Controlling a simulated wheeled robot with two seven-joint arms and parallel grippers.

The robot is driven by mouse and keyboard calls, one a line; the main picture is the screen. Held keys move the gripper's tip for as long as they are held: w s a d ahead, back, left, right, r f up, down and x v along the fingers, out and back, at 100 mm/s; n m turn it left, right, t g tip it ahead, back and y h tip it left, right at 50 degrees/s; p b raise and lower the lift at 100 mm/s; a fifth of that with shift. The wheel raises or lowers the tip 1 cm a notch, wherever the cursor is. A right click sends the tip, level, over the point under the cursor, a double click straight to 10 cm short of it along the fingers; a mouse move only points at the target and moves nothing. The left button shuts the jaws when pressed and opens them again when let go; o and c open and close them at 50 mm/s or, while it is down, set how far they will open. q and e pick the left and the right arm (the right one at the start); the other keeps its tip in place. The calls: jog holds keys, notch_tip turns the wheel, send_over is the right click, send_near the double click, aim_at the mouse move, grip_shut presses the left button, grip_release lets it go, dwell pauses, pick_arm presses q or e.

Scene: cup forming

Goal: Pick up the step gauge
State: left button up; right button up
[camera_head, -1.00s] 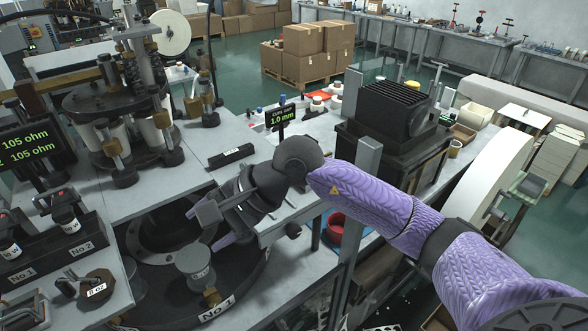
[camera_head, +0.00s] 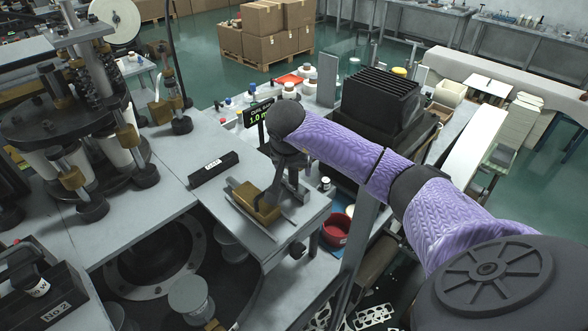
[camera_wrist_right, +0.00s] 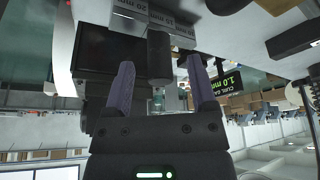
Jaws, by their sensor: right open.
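The step gauge (camera_wrist_right: 180,25) is a grey metal block with stepped faces marked in mm, at the top of the right wrist view. A dark cylinder (camera_wrist_right: 159,58) stands in front of it, between the two fingers as seen from the wrist. My right gripper (camera_wrist_right: 158,78) is open, with its purple fingers apart and nothing visibly clamped. In the head view my right gripper (camera_head: 287,178) is low over the grey worktable, seen from behind, its fingertips mostly hidden. I cannot clearly pick out the gauge there. My left gripper is out of view.
A brass-coloured block (camera_head: 258,203) lies on the table near the right gripper. A black labelled bar (camera_head: 213,168) is to its left. A gap display (camera_head: 257,120) stands behind. A black finned machine (camera_head: 382,98) is to the right, and a red bowl (camera_head: 337,228) sits lower down.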

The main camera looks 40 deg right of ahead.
jog(key=shift+f, duration=0.2)
grip_shut()
jog(key=shift+w+r, duration=0.1)
